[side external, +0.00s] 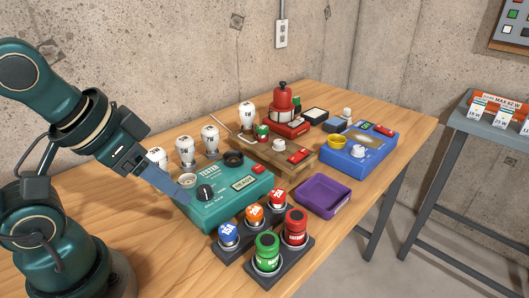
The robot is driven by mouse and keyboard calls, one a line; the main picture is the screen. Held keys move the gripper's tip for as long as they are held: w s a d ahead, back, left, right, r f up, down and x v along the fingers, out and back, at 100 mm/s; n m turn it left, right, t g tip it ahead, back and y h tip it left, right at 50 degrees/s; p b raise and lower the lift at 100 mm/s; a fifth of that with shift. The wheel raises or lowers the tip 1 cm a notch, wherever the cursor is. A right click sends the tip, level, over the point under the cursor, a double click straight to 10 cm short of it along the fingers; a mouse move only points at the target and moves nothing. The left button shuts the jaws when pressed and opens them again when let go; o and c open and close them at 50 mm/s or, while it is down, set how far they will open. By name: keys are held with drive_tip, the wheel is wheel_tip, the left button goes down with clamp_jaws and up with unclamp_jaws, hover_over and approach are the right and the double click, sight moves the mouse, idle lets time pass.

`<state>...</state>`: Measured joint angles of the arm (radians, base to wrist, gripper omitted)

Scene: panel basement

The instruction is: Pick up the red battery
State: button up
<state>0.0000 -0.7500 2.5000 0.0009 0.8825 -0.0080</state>
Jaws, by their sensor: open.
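The red battery (296,222) stands upright in a dark holder (286,268) at the front of the table, with its lower end hidden in the holder. A green battery (267,247) stands in the same holder, in front and to the left. My gripper (181,194) is at the left edge of the teal tester (232,208), pointing down and to the right. It is open and well to the left of the red battery. The gap between its fingers is hard to see from this side, and nothing shows in it.
A dark rack (222,251) with blue, orange and red-topped cells stands between the tester and the battery holder. An empty purple tray (323,210) is right of the batteries. White bulbs (210,140), a wooden board (262,155) and a blue box (362,150) stand farther back.

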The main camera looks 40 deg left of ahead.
sight(293, 214)
drive_tip(key=w+a+r+m+t, duration=0.1)
drive_tip(key=w+r+m+t, duration=0.25)
drive_tip(key=w, duration=0.35)
drive_tip(key=w+a+r+m+t, duration=0.2)
drive_tip(key=w+r+t, duration=0.15)
drive_tip(key=w, duration=0.35)
drive_tip(key=s+d+f+m+g+h, duration=0.2)
drive_tip(key=s+d+f+h, duration=0.1)
drive_tip(key=f+h, duration=0.3)
drive_tip(key=s+d+f+m+g+h, duration=0.25)
drive_tip(key=d+f+h, duration=0.2)
drive_tip(key=f, duration=0.25)
drive_tip(key=x, duration=0.5)
drive_tip(key=shift+w+a, duration=0.2)
drive_tip(key=shift+w, duration=0.2)
drive_tip(key=shift+w+x, duration=0.2)
drive_tip(key=shift+x, duration=2.95)
drive_tip(key=shift+a+t, duration=0.2)
drive_tip(key=shift+t, duration=0.05)
drive_tip(key=shift+c, duration=0.4)
